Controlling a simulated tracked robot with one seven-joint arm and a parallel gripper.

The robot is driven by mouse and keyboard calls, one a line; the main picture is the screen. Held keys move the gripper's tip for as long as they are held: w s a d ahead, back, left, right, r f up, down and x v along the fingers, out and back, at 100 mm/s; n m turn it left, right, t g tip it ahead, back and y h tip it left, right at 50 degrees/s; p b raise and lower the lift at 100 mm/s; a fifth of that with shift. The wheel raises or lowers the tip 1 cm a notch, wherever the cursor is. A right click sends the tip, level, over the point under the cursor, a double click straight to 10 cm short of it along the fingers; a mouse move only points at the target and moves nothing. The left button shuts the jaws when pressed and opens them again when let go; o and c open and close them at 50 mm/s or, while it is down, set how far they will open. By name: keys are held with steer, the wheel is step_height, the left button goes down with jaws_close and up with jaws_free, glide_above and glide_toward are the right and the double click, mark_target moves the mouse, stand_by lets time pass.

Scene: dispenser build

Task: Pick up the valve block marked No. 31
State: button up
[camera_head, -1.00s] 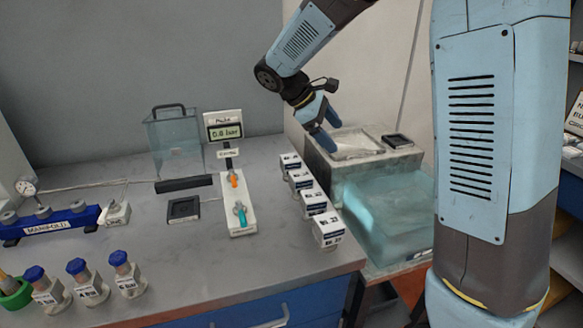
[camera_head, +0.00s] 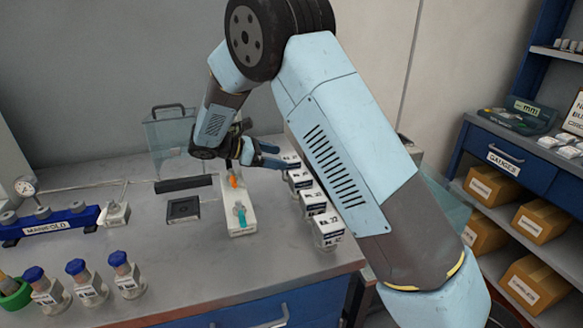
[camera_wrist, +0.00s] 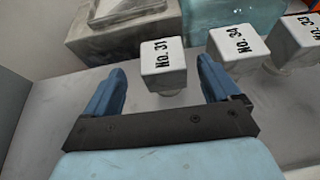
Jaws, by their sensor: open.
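The valve block marked No. 31 (camera_wrist: 164,56) is a white cube with black lettering, standing on a narrower base. In the wrist view it shows between my two blue fingers, just beyond their tips, a little nearer the right one. In the head view, the far end block (camera_head: 291,160) of the row appears to be this one; its label is too small to read there. My gripper (camera_head: 276,156) is open and empty, at the left of that block. It also shows in the wrist view (camera_wrist: 160,74). I cannot tell whether a finger touches the block.
Blocks No. 34 (camera_wrist: 238,46) and No. 33 (camera_wrist: 296,38) stand close beside No. 31 in the row. A panel with orange and teal valves (camera_head: 240,213) stands left of the row. A grey basin (camera_wrist: 120,25) lies beyond. My arm hides much of the right side.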

mark_target(296, 160)
steer(key=shift+x, duration=3.6)
steer(key=shift+r, duration=0.2)
steer(key=c, duration=1.5)
